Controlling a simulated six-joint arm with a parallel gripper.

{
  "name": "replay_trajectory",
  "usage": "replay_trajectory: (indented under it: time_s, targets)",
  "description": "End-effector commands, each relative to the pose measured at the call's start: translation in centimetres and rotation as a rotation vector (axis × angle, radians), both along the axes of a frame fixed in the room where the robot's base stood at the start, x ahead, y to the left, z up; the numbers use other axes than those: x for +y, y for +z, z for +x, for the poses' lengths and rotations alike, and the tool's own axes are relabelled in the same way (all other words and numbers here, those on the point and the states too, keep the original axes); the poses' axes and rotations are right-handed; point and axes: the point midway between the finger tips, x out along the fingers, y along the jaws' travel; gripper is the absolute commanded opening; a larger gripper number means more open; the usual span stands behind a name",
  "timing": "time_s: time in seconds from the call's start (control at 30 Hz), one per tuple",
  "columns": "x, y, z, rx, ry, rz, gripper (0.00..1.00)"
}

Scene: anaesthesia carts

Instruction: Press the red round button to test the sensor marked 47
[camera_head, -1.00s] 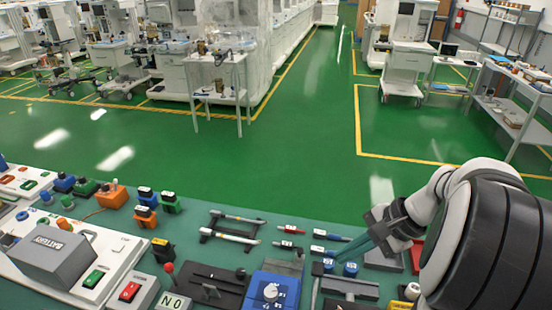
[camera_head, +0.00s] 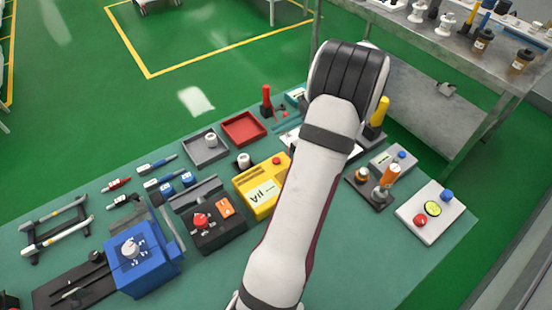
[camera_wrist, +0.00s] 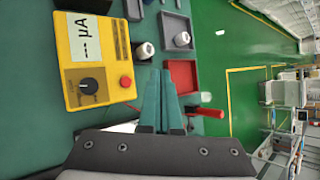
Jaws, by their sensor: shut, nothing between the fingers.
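A white box (camera_head: 437,212) lies at the right end of the bench in the head view. It carries a red round button (camera_head: 420,219), a blue knob (camera_head: 447,195) and a yellow round label whose marking I cannot read. No 47 is legible on anything. A yellow meter (camera_head: 257,195) marked µA has its own red button (camera_head: 277,160); the meter also shows in the wrist view (camera_wrist: 72,30), left of the fingers. My gripper (camera_wrist: 166,75) is shut and empty, its teal fingers near a red tray. In the head view my arm hides the gripper.
A red tray (camera_head: 242,129) and a grey tray (camera_head: 205,149) lie behind the meter. An orange-handled device (camera_head: 388,180) and a small grey box (camera_head: 394,160) stand left of the white box. A black box with a red knob (camera_head: 201,221) is at left. A metal shelf (camera_head: 440,110) stands behind.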

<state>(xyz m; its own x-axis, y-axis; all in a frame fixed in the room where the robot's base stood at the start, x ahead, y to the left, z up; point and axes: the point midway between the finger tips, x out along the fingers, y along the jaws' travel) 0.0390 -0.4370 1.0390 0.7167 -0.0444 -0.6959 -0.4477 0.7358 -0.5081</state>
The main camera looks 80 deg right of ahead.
Motion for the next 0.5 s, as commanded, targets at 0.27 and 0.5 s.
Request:
replay_trajectory:
  time_s: [0.27, 0.5]
  targets:
    - [0.0, -1.3, 0.0, 0.000, 0.001, 0.003, 0.00]
    - [0.1, -4.9, 0.1, 0.000, 0.001, 0.003, 0.00]
